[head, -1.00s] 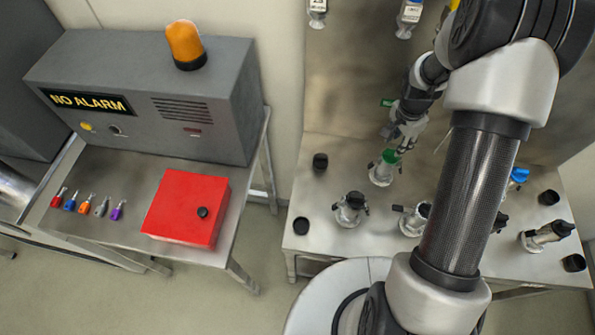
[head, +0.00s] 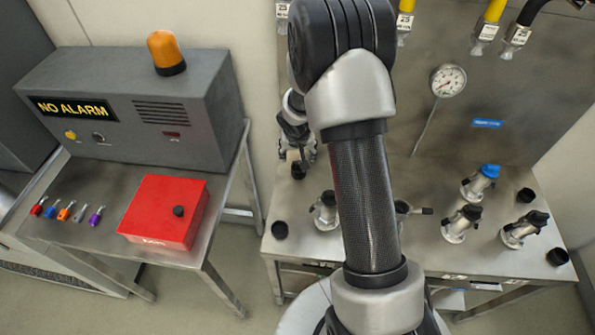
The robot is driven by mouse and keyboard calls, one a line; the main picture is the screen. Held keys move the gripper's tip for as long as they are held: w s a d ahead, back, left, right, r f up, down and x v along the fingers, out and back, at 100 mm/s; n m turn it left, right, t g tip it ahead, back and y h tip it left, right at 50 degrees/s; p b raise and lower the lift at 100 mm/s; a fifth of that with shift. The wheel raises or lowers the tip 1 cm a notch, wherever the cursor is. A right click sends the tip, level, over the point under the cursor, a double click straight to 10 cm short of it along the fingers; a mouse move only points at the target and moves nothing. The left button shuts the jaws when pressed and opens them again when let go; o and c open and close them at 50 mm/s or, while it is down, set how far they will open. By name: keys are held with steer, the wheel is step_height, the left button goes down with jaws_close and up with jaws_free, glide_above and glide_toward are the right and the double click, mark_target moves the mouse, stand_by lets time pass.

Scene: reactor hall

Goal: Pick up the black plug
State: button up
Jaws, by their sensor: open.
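Several short black plugs stand on the steel table. One black plug (head: 299,170) is at the table's back left, right below my gripper (head: 297,154). Another plug (head: 279,230) is near the left edge, and two more, a back right plug (head: 525,195) and a front right plug (head: 557,256), are at the right side. My gripper is open and points down at the back left plug. Its fingers are small and partly covered by the wrist, so I cannot tell whether they surround the plug or stay above it.
My arm hides the middle of the steel table (head: 460,262). Valves stand close by: a black-topped valve (head: 326,211) and a blue-topped valve (head: 480,183). A gauge (head: 447,81) and hanging hose ends are behind. Left is another table with a red box (head: 165,210) and a grey alarm unit (head: 130,105).

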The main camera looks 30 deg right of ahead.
mark_target(299, 168)
steer(key=x, duration=0.3)
steer(key=shift+f+b, duration=0.15)
steer(key=shift+b, duration=0.15)
steer(key=b+x, duration=0.1)
steer(key=x, duration=0.4)
steer(key=shift+s+f+b, duration=0.15)
steer(key=shift+f+b, duration=0.05)
steer(key=shift+b, duration=0.15)
steer(key=shift+c, duration=0.2)
steer(key=c, duration=1)
